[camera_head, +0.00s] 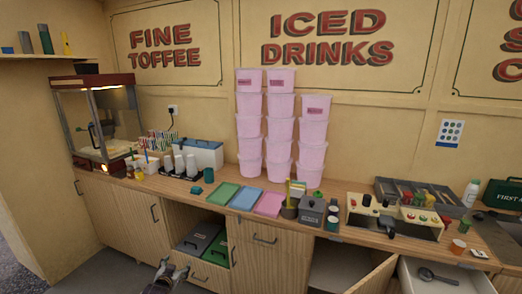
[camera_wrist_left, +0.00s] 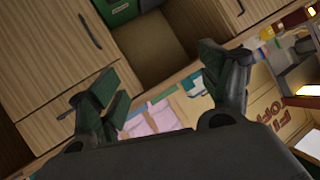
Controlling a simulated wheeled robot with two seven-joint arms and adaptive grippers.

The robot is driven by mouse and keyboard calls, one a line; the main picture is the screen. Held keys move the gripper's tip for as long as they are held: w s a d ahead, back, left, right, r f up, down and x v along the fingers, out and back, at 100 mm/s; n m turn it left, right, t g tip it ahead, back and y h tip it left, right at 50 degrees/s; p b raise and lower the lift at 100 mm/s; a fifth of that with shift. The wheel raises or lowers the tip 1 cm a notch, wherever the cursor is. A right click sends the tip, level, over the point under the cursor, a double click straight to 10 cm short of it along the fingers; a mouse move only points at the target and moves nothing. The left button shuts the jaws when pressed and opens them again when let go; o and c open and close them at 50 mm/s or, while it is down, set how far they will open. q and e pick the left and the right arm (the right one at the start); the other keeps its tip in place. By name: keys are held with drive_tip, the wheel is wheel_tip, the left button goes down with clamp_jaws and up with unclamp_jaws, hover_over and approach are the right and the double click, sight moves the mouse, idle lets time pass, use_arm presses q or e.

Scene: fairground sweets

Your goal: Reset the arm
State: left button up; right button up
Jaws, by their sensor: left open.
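My left gripper (camera_head: 173,268) shows at the bottom edge of the head view, low in front of the cabinets below the counter. In the left wrist view its two dark fingers (camera_wrist_left: 162,68) stand wide apart with nothing between them. It is apart from the wooden counter (camera_head: 150,186) and touches nothing that I can see. My right gripper is not in view.
Grey and green boxes (camera_head: 198,240) stand in an open cabinet bay near the left gripper. A cabinet door (camera_head: 372,277) and a drawer with a ladle (camera_head: 438,276) stand open at the right. Pink tubs (camera_head: 281,130) are stacked on the counter.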

use_arm(q)
drive_tip(key=s+d+f+g, duration=0.2)
drive_tip(key=s+f+g, duration=0.1)
drive_tip(key=s+f, duration=1.2)
drive_tip(key=s+d+f+g, duration=0.3)
drive_tip(key=s+f, duration=1.2)
drive_tip(key=f, duration=0.1)
drive_tip(key=s+d+f+g, duration=0.1)
drive_tip(key=s+f, duration=0.3)
drive_tip(key=s, duration=0.8)
drive_tip(key=s+d+f+g, duration=0.2)
drive_tip(key=s+f+g, duration=0.1)
drive_tip(key=s, duration=0.9)
drive_tip(key=s+d+f+g+h, duration=0.1)
drive_tip(key=s+f, duration=0.4)
drive_tip(key=s, duration=0.8)
drive_tip(key=shift+d+g, duration=0.6)
drive_tip(key=shift+w, duration=0.2)
